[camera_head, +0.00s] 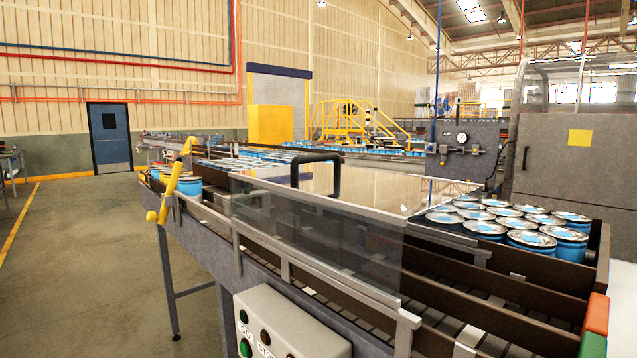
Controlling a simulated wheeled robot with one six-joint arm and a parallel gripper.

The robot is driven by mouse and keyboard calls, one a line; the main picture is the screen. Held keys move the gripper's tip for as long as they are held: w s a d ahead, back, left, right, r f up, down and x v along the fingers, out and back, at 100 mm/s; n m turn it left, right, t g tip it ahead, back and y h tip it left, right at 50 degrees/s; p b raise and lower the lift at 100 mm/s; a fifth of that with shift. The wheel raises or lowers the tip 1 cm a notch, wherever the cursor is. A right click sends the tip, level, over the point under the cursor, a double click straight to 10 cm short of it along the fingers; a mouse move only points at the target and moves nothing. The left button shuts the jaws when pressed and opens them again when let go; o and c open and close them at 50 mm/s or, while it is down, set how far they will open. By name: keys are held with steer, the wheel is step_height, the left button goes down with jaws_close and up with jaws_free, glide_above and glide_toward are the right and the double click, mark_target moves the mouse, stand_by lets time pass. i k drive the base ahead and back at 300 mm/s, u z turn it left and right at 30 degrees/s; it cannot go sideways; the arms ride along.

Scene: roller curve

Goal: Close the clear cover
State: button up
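A clear cover (370,190) shows above the middle of the conveyor as a pale, glossy panel. A thick black handle (310,160) rises at its left part. A second clear panel (320,232) with a grey top rail stands upright along the near side, in front of it. I cannot tell how the two panels join, or the exact angle of the cover. My gripper is not in view.
Blue cans (520,226) stand grouped on the conveyor at right. A yellow lever (170,190) stands at the near left rail. A control box (285,325) with buttons hangs on the near side. Floor (90,270) is clear at left.

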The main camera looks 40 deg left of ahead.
mark_target(390, 197)
steer(key=u, duration=1.4)
